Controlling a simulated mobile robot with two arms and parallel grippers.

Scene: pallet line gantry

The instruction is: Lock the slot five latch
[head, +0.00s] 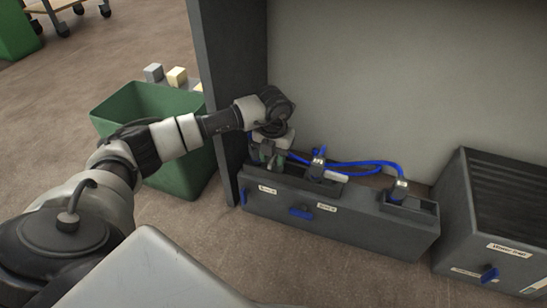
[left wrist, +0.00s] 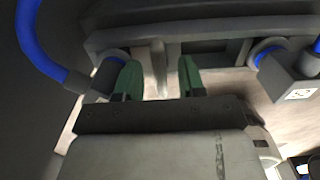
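A long, low grey housing (head: 380,236) stands against the back panel. Blue latch handles show on its front: one at the middle (head: 300,213) and one at the left end (head: 243,197). Small white labels sit near them, too small to read, so I cannot tell which is slot five. My left gripper (head: 267,157) is over the left end of the housing. In the left wrist view its green fingertips (left wrist: 159,80) are apart. A pale upright piece (left wrist: 158,68) shows between them; I cannot see contact. My right gripper is not in view.
Blue hoses (head: 365,164) loop over the housing between connectors; a connector (head: 399,190) stands at its right end. A ribbed grey unit (head: 505,205) with a blue latch (head: 489,273) is at right. Open floor lies in front.

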